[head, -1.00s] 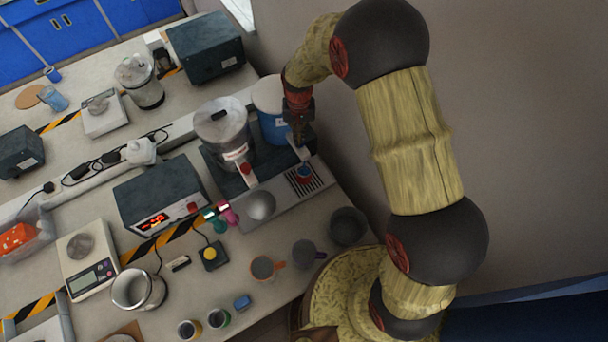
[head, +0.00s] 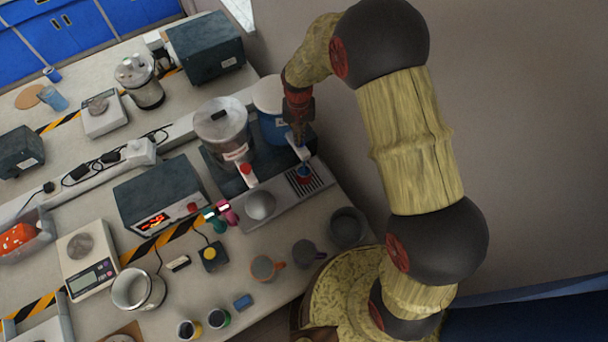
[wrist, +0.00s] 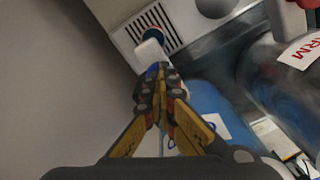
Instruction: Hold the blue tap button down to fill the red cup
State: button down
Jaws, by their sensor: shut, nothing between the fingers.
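The red cup (head: 304,174) stands on the slotted drip tray under the white spout of the blue tank (head: 270,128), with blue showing inside its rim. My gripper (head: 299,143) is shut and empty, pointing down over the tap. In the wrist view its fingertips (wrist: 157,82) are at the blue tap button (wrist: 153,70), which they mostly cover. They look in contact with it, but how far it is pressed cannot be told.
A clear tank (head: 222,125) with a red-buttoned tap (head: 246,169) stands left of the blue tank. A silver bowl (head: 260,205) sits by the drip tray (head: 318,172). Mugs (head: 267,267) stand nearer the front edge. The wall is close on the right.

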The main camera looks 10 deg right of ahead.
jog(key=shift+r+p, duration=1.3)
jog(key=shift+r, duration=1.2)
